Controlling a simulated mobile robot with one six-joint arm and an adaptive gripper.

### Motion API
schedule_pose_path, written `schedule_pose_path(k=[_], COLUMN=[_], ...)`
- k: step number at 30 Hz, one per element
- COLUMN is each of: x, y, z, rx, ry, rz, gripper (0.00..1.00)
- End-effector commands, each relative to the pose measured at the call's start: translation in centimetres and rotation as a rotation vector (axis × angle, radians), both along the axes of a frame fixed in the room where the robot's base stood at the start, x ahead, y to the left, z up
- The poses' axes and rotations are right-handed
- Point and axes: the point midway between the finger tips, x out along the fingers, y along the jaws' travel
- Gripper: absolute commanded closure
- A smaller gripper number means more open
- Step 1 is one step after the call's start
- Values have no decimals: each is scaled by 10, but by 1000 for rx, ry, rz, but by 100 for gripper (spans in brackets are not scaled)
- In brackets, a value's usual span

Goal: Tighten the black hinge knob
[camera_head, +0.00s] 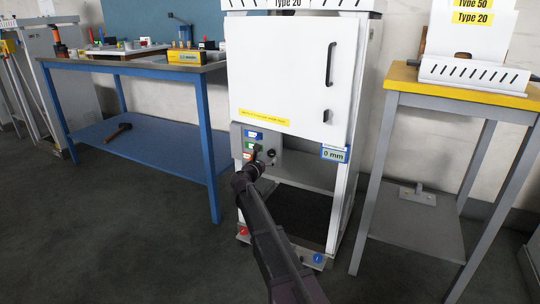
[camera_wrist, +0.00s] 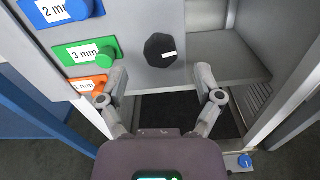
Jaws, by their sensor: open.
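The black hinge knob (camera_wrist: 158,50) shows in the wrist view on the grey panel, with a small white mark on its face. It also shows in the head view (camera_head: 271,153) as a small dark spot, just right of my gripper. My gripper (camera_wrist: 161,76) is open and empty, its two fingers spread wide. In the wrist view the knob lies between and just beyond the fingertips, apart from both. In the head view my gripper (camera_head: 257,150) is in front of the panel's left part and hides some of it.
Left of the knob are a blue knob (camera_wrist: 78,9), a green knob (camera_wrist: 106,55) and an orange knob (camera_wrist: 100,82) with labels. The white door (camera_head: 285,75) is above. A blue table (camera_head: 140,138) stands left and a yellow-topped stand (camera_head: 410,80) right.

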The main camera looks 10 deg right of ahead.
Motion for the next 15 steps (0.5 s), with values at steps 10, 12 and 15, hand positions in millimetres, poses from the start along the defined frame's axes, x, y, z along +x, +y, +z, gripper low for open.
schedule_pose_path(k=[10, 12, 15], x=[29, 31, 32], y=[-20, -22, -23], z=[0, 0, 0], rx=[0, 0, 0], ry=[0, 0, 0], rz=[0, 0, 0], gripper=[16, 16, 16])
